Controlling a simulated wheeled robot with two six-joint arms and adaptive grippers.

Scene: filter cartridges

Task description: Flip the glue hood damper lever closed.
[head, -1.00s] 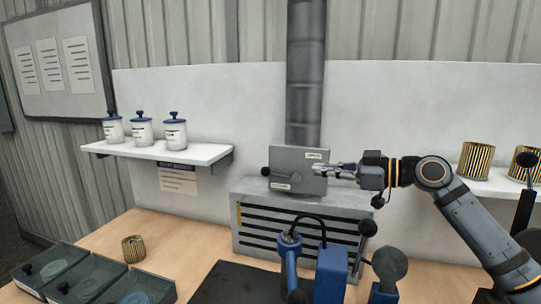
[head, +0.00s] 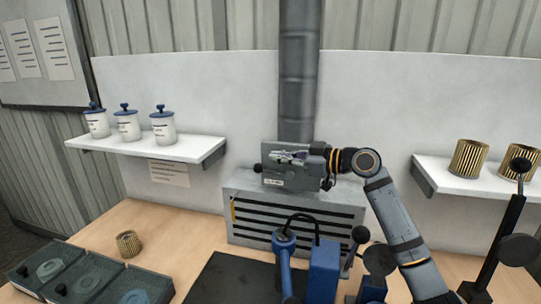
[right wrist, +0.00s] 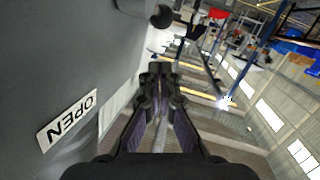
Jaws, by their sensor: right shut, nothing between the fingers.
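The glue hood damper is a grey plate (head: 300,186) at the foot of the dark vertical duct (head: 298,80). Its lever's black knob (head: 258,168) sticks out at the plate's left edge, just above a small white label (head: 273,182). The knob also shows at the top of the right wrist view (right wrist: 160,16), with an OPEN label (right wrist: 66,120) on the plate at left. My right gripper (head: 277,156) is shut and empty in front of the plate, its tips pointing left near the knob. I cannot tell whether they touch. The lever's shaft is mostly hidden. My left gripper is out of view.
Below the plate stands a slatted grey hood box (head: 300,212). A blue fixture (head: 324,268) stands in front of it. A left shelf (head: 150,149) holds white jars; a right shelf (head: 470,181) holds pleated cartridges. A cartridge (head: 128,244) and dark trays (head: 85,275) are at lower left.

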